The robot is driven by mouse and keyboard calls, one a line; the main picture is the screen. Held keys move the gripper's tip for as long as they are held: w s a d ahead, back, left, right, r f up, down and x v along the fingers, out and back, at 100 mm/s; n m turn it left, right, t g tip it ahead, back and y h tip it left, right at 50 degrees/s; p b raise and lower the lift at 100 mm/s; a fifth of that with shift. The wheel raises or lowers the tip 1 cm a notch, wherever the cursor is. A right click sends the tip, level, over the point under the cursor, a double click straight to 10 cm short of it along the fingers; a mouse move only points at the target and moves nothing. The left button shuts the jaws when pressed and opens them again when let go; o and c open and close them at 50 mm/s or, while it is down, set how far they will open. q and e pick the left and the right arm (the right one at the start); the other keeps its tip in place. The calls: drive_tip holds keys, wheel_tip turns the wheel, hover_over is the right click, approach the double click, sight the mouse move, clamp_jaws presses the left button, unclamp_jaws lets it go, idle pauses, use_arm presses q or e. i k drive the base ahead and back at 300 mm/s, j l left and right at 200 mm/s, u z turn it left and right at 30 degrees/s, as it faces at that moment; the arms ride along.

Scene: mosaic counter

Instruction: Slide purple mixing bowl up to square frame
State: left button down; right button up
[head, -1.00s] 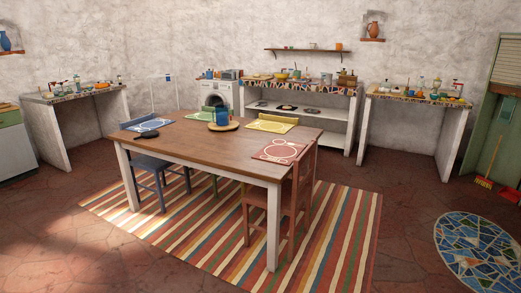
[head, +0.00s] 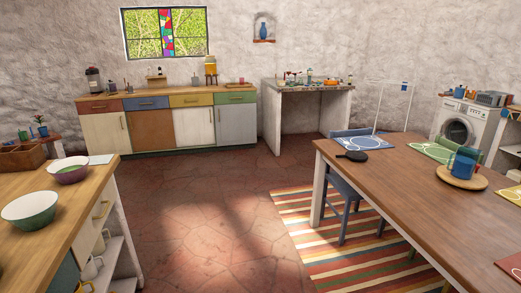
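A thin white upright frame (head: 376,108) with a small blue square shows beyond the dining table, far from the bowl. Neither of my grippers is in view.
A larger white and green bowl (head: 29,209) stands nearer on the same counter. A wooden crate (head: 22,158) is at its far left end. Open floor (head: 210,215) lies between the counter and the dining table (head: 400,190).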

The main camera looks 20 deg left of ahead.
sight(69, 170)
drive_tip(key=i+j+u, duration=0.2)
drive_tip(key=i+u, duration=0.2)
drive_tip(key=i, duration=0.15)
drive_tip(key=i+u, duration=0.4)
drive_tip(key=i, duration=0.15)
drive_tip(key=i+l+u, duration=0.15)
drive_tip(key=i+u, duration=0.25)
drive_tip(key=i, duration=0.2)
